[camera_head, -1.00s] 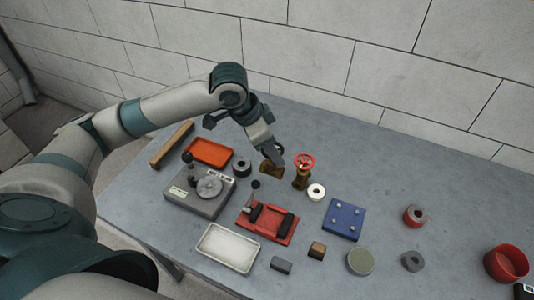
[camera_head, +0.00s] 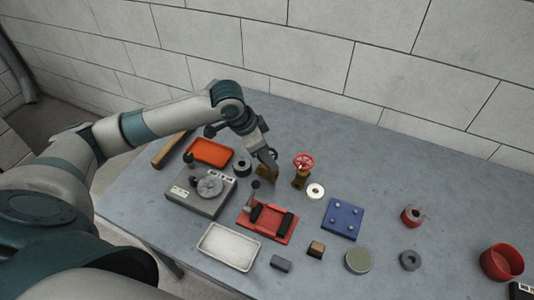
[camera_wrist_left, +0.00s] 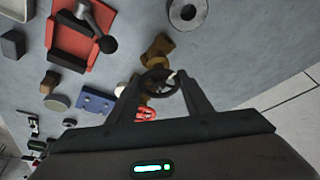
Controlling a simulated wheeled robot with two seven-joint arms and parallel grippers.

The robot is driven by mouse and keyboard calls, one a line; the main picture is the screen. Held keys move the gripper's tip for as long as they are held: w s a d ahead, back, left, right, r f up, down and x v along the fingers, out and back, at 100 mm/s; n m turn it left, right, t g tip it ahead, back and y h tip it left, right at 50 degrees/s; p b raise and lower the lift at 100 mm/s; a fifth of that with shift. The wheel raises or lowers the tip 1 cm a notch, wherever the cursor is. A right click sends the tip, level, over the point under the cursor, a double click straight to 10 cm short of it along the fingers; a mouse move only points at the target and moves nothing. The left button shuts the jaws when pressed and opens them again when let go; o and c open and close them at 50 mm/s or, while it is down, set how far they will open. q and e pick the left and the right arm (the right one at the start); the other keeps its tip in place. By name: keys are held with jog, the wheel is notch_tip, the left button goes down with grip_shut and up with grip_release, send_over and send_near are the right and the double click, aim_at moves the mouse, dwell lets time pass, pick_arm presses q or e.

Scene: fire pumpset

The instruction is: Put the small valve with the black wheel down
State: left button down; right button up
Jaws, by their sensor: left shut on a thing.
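The small valve has a brass body (camera_wrist_left: 157,49) and a black wheel (camera_wrist_left: 160,83). In the left wrist view, my left gripper (camera_wrist_left: 162,76) is shut on the black wheel, with the brass body beyond the fingertips. In the head view, the left gripper (camera_head: 268,158) hides much of the small valve (camera_head: 263,170), which is at or just above the table. I cannot tell whether it touches the table. My right gripper is not in view.
A brass valve with a red wheel (camera_head: 303,162) stands just right of the held valve. A dark ring (camera_head: 242,165), a pale ring (camera_head: 315,191) and a red fixture with a black-knobbed lever (camera_head: 268,222) are close by. Bare table (camera_head: 370,170) lies to the right.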

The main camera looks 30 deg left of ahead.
pick_arm(q)
jog(key=shift+f, duration=0.3)
jog(key=c, duration=0.9)
grip_release()
jog(key=shift+f, duration=0.15)
jog(key=shift+r, duration=0.4)
jog(key=shift+b+v, duration=0.8)
jog(key=shift+v, duration=5)
